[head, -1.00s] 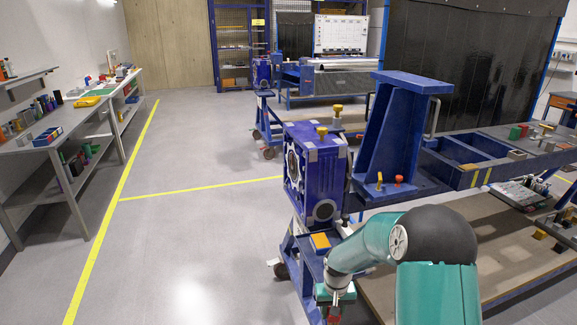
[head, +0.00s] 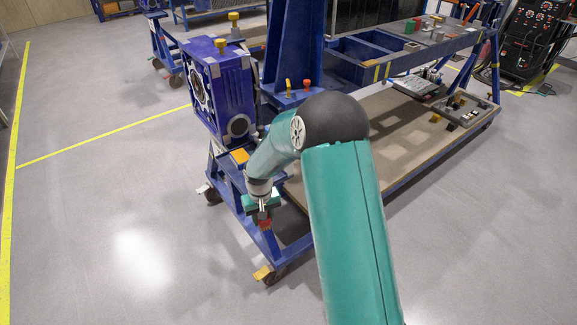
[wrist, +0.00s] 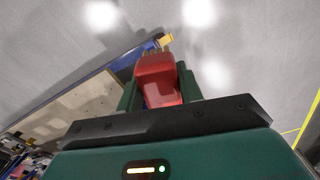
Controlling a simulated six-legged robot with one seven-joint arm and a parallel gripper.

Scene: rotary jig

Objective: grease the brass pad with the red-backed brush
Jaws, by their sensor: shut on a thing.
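My gripper (head: 262,208) is low beside the near end of the blue cart. It is shut on the red-backed brush (head: 264,224), whose red back also fills the space between my green fingers in the wrist view (wrist: 157,80). The pad cannot be made out in the wrist view.
The blue gear housing (head: 220,90) stands just behind the pad. A tall blue bracket (head: 296,50) rises to its right. The cart's wooden lower deck (head: 400,130) extends right. Grey floor (head: 110,220) to the left is clear, crossed by yellow lines.

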